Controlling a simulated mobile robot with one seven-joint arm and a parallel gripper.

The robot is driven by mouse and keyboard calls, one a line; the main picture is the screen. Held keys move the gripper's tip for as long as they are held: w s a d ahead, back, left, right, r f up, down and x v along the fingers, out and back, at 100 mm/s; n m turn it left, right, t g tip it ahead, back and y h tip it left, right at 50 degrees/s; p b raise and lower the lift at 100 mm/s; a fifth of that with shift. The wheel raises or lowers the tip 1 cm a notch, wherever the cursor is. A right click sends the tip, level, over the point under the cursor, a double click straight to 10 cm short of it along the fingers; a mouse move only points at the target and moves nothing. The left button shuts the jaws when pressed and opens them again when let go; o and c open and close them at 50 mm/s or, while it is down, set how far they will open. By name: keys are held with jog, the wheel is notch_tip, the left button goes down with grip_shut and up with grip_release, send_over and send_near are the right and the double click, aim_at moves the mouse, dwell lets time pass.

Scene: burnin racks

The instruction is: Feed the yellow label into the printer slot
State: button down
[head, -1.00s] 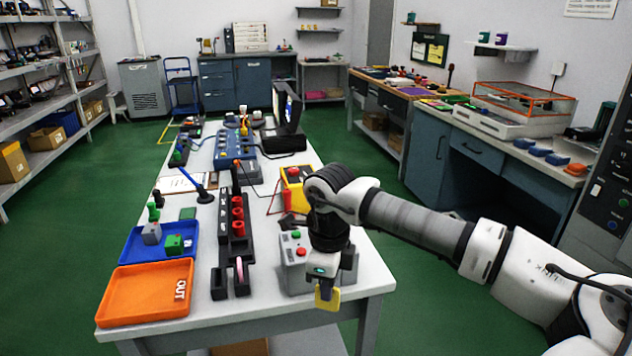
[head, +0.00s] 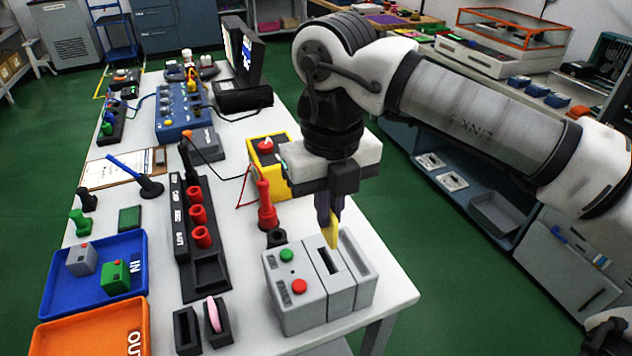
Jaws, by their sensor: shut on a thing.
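The yellow label (head: 330,231) is a small flat piece, held edge-on and upright. My gripper (head: 329,212) is shut on it, pointing down. The printer (head: 300,301) is a grey box with a green and a red button at the table's front right. Its dark slot (head: 328,261) is on the top face. The label hangs over the printer's top near the slot's far end. I cannot tell whether its lower edge touches the printer or is inside the slot.
A red-handled tool (head: 266,204) stands behind the printer, close to my gripper. A black rack with red cups (head: 200,237) is to the left. A blue IN tray (head: 60,290) and an orange OUT tray (head: 85,338) lie at the left edge.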

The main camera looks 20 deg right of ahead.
aim_at(328, 240)
jog(key=shift+f+b, duration=1.35)
jog(key=shift+f, duration=0.8)
jog(key=shift+b, duration=0.35)
jog(key=shift+f+b, duration=2.05)
jog(key=shift+f, duration=0.15)
jog(key=c, duration=1.5)
grip_release()
jog(key=shift+r, duration=0.1)
notch_tip(328, 240, up, 14)
jog(key=p, duration=0.9)
jog(key=shift+p, duration=0.3)
jog(key=shift+s+f, duration=0.1)
jog(key=shift+f, duration=0.1)
